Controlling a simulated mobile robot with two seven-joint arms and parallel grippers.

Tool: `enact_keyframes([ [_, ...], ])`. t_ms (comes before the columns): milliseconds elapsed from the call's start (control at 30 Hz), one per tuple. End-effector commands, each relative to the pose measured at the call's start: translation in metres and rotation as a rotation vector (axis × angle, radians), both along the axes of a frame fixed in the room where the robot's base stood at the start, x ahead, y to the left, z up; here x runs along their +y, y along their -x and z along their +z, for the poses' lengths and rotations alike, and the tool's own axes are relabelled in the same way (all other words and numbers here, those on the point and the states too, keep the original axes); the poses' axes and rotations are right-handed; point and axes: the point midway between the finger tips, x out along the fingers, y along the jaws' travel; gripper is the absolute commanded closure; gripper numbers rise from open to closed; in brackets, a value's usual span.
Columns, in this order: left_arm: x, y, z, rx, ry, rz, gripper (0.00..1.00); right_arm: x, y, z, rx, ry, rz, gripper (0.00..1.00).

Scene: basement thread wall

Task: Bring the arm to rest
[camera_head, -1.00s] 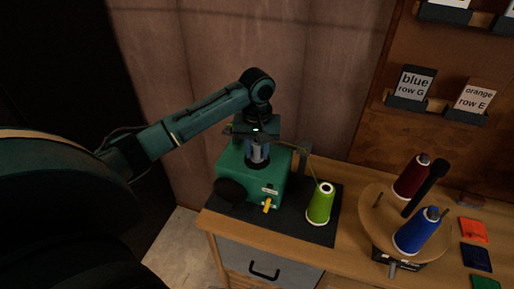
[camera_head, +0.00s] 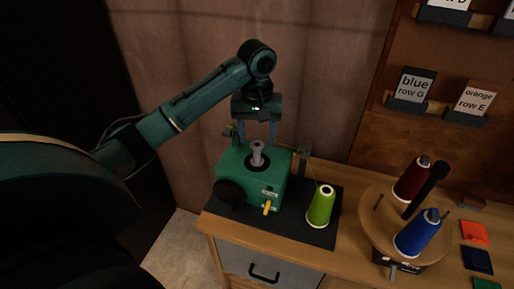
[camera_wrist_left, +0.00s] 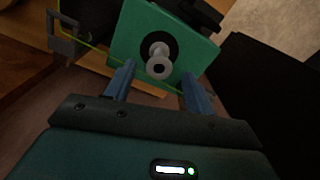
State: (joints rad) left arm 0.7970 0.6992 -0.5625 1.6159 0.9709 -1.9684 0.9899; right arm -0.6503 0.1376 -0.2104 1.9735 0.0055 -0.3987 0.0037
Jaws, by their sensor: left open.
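My left gripper (camera_head: 256,133) is open and empty, pointing down just above the green winding machine (camera_head: 236,188). A grey bobbin or spindle (camera_head: 257,153) stands upright on the machine's top, below the fingers and apart from them. In the left wrist view the two blue-grey fingers (camera_wrist_left: 157,88) are spread, with the grey spindle (camera_wrist_left: 158,62) on the green machine (camera_wrist_left: 193,50) beyond them. A thin yellow-green thread passes by the machine. My right gripper is not in view.
A green thread cone (camera_head: 320,206) stands on the dark mat (camera_head: 300,231). A round wooden turntable (camera_head: 375,216) holds a dark red cone (camera_head: 412,178) and a blue cone (camera_head: 417,234). Card holders (camera_head: 407,103) hang on the wall board. Space left of the bench is free.

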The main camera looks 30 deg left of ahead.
Motion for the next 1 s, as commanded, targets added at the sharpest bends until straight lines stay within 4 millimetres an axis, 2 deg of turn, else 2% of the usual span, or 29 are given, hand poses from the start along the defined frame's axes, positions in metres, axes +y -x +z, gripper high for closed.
enact_keyframes([
  [67,-0.001,-0.001,0.019,-0.006,0.0,-0.002,0.45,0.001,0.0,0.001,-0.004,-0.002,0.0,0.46],
  [100,0.001,-0.001,0.032,-0.004,-0.002,-0.002,0.45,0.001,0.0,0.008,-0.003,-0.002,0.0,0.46],
  [200,0.001,0.0,0.049,-0.003,-0.003,0.0,0.45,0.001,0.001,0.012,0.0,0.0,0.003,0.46],
  [400,0.0,0.0,0.065,-0.001,-0.002,-0.001,0.45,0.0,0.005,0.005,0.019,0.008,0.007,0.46],
  [633,-0.001,0.001,0.065,0.001,0.0,-0.005,0.45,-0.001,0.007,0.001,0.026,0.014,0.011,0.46],
  [767,-0.017,0.007,0.043,-0.004,0.005,-0.075,0.45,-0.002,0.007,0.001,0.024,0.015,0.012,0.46],
  [867,-0.042,0.019,0.008,-0.022,0.017,-0.191,0.45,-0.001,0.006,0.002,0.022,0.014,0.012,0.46],
  [1000,-0.084,0.051,-0.045,-0.081,0.058,-0.382,0.45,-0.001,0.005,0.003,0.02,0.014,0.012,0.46],
])
